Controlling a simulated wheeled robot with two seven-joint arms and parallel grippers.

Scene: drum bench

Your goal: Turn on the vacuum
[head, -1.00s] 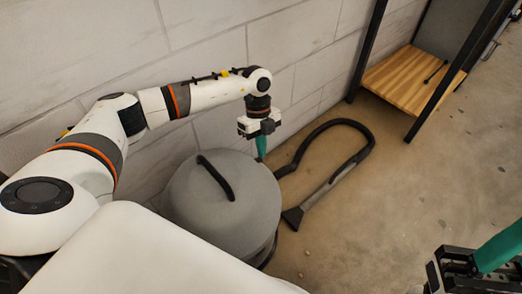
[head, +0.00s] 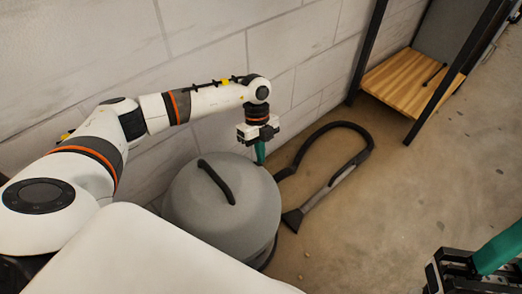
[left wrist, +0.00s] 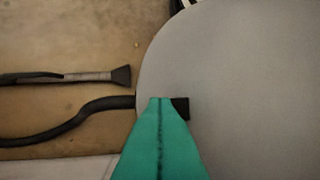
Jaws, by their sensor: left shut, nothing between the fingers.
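The vacuum (head: 225,215) is a grey round canister standing on the floor against the wall, with a black curved handle (head: 216,182) on its lid. My left gripper (head: 260,161) points down at the far right edge of the lid. Its teal fingers are shut with nothing between them. In the left wrist view the closed fingertips (left wrist: 161,100) overlap the grey lid (left wrist: 245,80), beside a small dark block (left wrist: 182,108) partly hidden by them. I cannot tell whether they touch it. My right gripper (head: 490,255) is at the lower right corner, partly cut off.
The black hose (head: 345,125) loops over the floor right of the canister and ends in a flat nozzle (head: 293,218). A black-framed rack with a wooden shelf (head: 405,82) stands at the back right. The floor between the hose and my right gripper is clear.

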